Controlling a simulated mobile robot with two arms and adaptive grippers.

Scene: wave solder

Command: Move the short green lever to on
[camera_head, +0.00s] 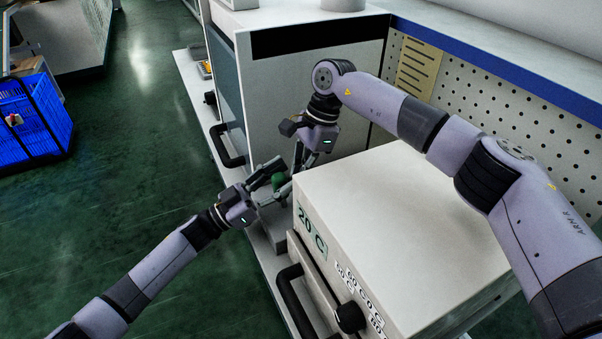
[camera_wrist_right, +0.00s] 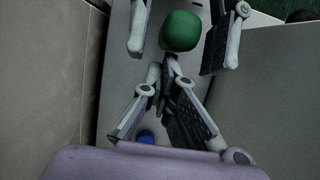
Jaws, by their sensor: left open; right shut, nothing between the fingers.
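The green lever's rounded knob (camera_head: 278,181) stands in the narrow gap between the two white machines. It also shows large at the top of the right wrist view (camera_wrist_right: 181,31). My left gripper (camera_head: 274,183) is open, with one finger on each side of the knob. In the right wrist view, gaps show between the knob and the left gripper's fingers (camera_wrist_right: 181,35). My right gripper (camera_head: 297,170) is shut and empty, pointing down close beside the knob. Its fingertips (camera_wrist_right: 170,62) meet just below the knob in the wrist view.
A low white box machine (camera_head: 400,215) marked 20 C stands right of the gap; a taller white cabinet (camera_head: 290,90) stands behind. A small blue part (camera_wrist_right: 147,137) shows behind my right fingers. A blue crate (camera_head: 30,120) sits far left.

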